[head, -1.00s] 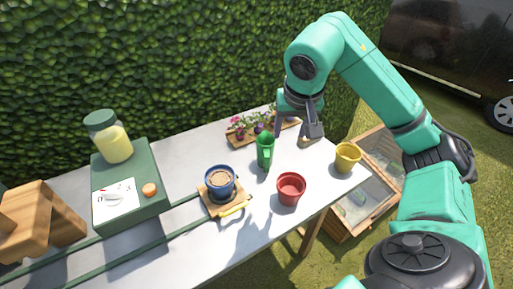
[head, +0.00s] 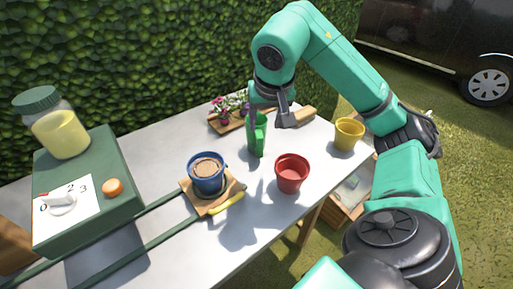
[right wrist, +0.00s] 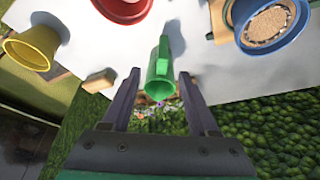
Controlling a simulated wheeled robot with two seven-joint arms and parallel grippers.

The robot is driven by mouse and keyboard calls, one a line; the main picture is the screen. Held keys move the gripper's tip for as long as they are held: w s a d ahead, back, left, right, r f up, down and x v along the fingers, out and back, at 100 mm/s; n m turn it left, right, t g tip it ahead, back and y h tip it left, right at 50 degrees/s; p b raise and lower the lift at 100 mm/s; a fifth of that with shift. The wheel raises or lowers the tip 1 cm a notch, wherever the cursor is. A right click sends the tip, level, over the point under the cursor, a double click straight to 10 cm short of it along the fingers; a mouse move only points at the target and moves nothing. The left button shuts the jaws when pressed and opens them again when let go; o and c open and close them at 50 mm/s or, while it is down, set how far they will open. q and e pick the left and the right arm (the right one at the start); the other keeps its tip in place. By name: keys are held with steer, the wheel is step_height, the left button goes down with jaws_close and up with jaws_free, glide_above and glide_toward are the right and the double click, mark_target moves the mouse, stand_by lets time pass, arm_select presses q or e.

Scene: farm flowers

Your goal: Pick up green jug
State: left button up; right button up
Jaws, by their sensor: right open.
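The green jug (head: 257,138) stands upright on the white table, near its back edge. My right gripper (head: 266,118) is right at the jug, with one finger in front of part of it in the head view. In the right wrist view the jug (right wrist: 160,75) shows between the two spread fingers of the right gripper (right wrist: 158,88), with a gap on each side. The right gripper is open and holds nothing. My left gripper is out of view.
A red pot (head: 292,174), a yellow pot (head: 348,134) and a blue pot (head: 206,173) on a wooden board stand around the jug. A flower tray (head: 228,123) lies behind it. A green box with a dial (head: 88,190) and a jar (head: 56,128) stand at left.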

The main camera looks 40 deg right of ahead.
mark_target(259, 148)
steer(key=x, duration=0.2)
steer(key=b+x, duration=0.1)
steer(key=x, duration=0.1)
steer(key=b+x, duration=0.1)
steer(key=x, duration=0.2)
steer(key=shift+s+f, duration=0.15)
steer(key=shift+s, duration=0.15)
steer(key=x, duration=0.7)
steer(key=shift+w+a+f, duration=0.1)
steer(key=shift+w+f, duration=0.1)
steer(key=shift+w, duration=0.3)
steer(key=shift+r, duration=0.1)
jaws_close()
